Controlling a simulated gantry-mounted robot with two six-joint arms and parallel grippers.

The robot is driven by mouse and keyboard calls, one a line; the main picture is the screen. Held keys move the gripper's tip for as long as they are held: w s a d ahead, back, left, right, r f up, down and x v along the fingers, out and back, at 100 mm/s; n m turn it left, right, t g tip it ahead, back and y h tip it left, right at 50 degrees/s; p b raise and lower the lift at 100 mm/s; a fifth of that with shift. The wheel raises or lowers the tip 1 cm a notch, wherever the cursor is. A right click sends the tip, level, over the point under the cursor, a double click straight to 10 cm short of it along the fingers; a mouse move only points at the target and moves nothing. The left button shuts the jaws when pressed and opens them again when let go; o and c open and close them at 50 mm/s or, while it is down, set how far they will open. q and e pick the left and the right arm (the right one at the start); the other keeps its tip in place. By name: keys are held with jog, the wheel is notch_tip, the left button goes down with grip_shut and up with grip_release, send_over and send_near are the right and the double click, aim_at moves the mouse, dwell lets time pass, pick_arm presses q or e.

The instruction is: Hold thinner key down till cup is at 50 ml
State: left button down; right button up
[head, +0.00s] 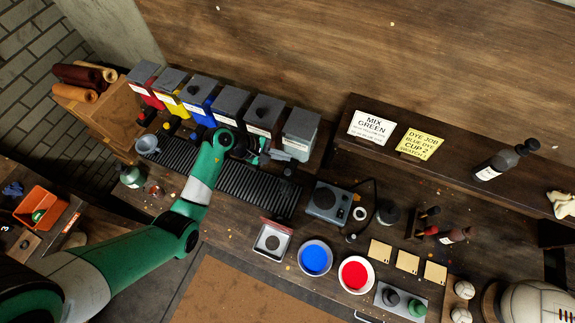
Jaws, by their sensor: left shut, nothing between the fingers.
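A row of dispensers stands along the back of the bench. They have red, yellow, blue and dark fronts, and a pale grey-white one (300,133) is at the right end. I cannot read their labels, so I cannot tell which is the thinner. My left gripper (264,156) is shut and empty in front of the right-end dispensers, near a grey key or spout part (280,155). Contact is too small to tell. A grey cup (147,145) stands at the left end of the black ribbed tray (258,192). Its level cannot be read. My right gripper is out of view.
A grey scale-like device (328,203), a blue-filled bowl (315,258) and a red-filled bowl (356,275) stand right of the tray. Cards reading MIX GREEN (372,125) and DYE JOB (420,143) lie on the raised shelf. My left arm crosses the tray.

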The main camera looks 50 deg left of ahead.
aim_at(284, 172)
pick_arm(q)
notch_tip(284, 172, down, 7)
jog(key=b, duration=0.6)
jog(key=shift+f, duration=0.4)
jog(key=shift+f+b, duration=0.15)
jog(key=shift+b, duration=0.2)
dwell(1.0)
jog(key=shift+f, duration=0.25)
jog(key=shift+f+b, duration=0.55)
dwell(0.6)
dwell(1.6)
jog(key=shift+r+p, duration=0.95)
jog(key=shift+r, duration=0.05)
